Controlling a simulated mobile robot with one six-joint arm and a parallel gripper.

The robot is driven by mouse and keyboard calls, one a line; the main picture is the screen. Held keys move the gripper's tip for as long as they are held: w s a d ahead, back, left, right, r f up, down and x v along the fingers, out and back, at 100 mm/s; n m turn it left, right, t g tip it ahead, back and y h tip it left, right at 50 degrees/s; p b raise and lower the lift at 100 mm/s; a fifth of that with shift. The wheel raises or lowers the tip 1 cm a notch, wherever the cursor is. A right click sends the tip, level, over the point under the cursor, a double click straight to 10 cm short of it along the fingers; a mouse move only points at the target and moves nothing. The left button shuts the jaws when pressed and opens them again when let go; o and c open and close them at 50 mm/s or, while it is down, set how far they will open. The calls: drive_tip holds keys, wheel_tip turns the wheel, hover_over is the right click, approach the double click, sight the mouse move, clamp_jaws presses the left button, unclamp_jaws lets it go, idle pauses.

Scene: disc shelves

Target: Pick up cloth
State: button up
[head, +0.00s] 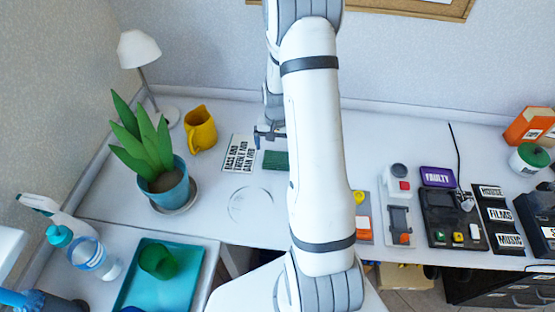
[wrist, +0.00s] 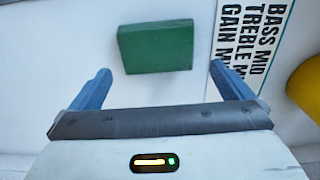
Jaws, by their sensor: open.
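The cloth appears as a small dark green rectangle (head: 277,160) lying flat on the white desk, partly beside my arm in the head view. In the wrist view the green cloth (wrist: 155,46) looks like a thick folded block, just beyond the fingertips. My gripper (head: 269,135) is just behind the cloth in the head view. In the wrist view my gripper (wrist: 160,70) is open, with its two blue fingers spread wider than the cloth and nothing between them. The cloth is apart from both fingers.
A potted plant (head: 170,184) stands further left. A faint circle (head: 250,205) marks the desk in front. Several devices, including a black one (head: 440,212), lie right of my arm.

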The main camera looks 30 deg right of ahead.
sight(277, 157)
drive_tip(key=f+b, duration=0.1)
drive_tip(key=f, duration=0.1)
drive_tip(key=f+b, duration=0.1)
drive_tip(key=f, duration=0.3)
drive_tip(key=shift+s+a+b, duration=0.15)
drive_tip(key=shift+s+b, duration=0.25)
drive_tip(key=shift+r, duration=0.15)
drive_tip(key=c, duration=0.7)
wheel_tip(277, 157, up, 10)
drive_tip(key=shift+s+r, duration=0.1)
